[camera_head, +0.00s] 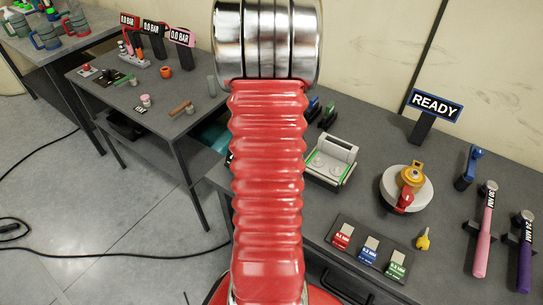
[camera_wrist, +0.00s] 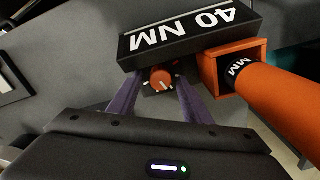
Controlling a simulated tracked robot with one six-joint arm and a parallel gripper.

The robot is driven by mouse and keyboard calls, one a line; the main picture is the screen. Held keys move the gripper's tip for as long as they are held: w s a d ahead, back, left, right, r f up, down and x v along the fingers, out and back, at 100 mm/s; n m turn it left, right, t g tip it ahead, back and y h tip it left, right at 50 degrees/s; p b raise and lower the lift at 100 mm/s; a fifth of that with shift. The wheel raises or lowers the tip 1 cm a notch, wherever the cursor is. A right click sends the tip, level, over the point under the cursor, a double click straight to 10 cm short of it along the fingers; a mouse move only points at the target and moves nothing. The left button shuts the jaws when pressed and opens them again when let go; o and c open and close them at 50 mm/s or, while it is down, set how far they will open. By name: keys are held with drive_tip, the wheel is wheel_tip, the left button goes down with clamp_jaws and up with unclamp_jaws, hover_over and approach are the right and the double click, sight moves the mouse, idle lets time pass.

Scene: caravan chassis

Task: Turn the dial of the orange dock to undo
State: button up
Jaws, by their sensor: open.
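In the wrist view the orange dock (camera_wrist: 207,75) holds a thick orange handle (camera_wrist: 285,105) with a black band marked MM or NM. A black sign (camera_wrist: 190,37) reading 40 NM appears upside down beside it. A small round orange dial (camera_wrist: 161,79) with a white pointer mark sits below the sign, left of the dock. My gripper (camera_wrist: 160,88) is open, with one purple finger on each side of the dial. I cannot tell whether the fingers touch it. In the head view my red arm fills the middle, and I cannot make out the gripper, orange dock or dial.
In the head view a READY sign (camera_head: 435,104), a round white device (camera_head: 388,188) with a yellow and red valve, a pink-handled tool (camera_head: 483,228) and a purple-handled tool (camera_head: 524,256) stand on the right bench. A row of labelled blocks (camera_head: 370,250) lies near its front edge.

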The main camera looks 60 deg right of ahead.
drive_tip(key=c, duration=1)
drive_tip(key=shift+d, duration=0.1)
drive_tip(key=shift+c, duration=0.2)
drive_tip(key=shift+n, duration=0.3)
drive_tip(key=n, duration=0.6)
drive_tip(key=shift+w, duration=0.1)
drive_tip(key=n, duration=0.6)
drive_tip(key=shift+w+n, duration=0.1)
drive_tip(key=shift+n, duration=0.3)
